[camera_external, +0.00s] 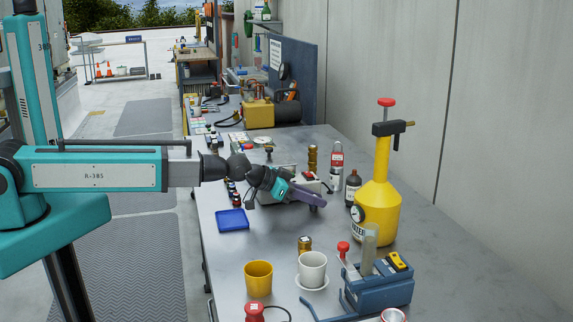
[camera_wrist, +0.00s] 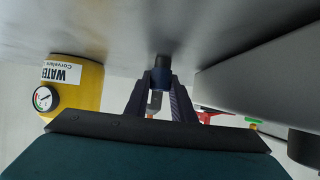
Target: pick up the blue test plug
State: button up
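In the wrist view a small dark blue cylinder with a darker round end, which looks like the blue test plug (camera_wrist: 161,76), sits at the fingertips of my gripper (camera_wrist: 160,88). The two fingers stand apart, one on each side of it, with no clear gap between tips and plug. Whether they press on it is not clear. In the external view my gripper (camera_external: 316,205) is low over the bench, right of the blue tray; its fingers hide the plug there.
A yellow water sprayer (camera_external: 378,205) and dark bottle (camera_external: 353,188) stand right of my gripper. A grey box with a red switch (camera_external: 308,176) is close behind. The blue tray (camera_external: 232,220) lies left. A yellow cup (camera_external: 258,278), white cup (camera_external: 312,269) and blue vise (camera_external: 380,290) stand in front.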

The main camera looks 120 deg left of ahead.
jog(key=shift+r, duration=0.15)
grip_shut()
jog(key=shift+r+b, duration=1.1)
jog(key=shift+r, duration=3.8)
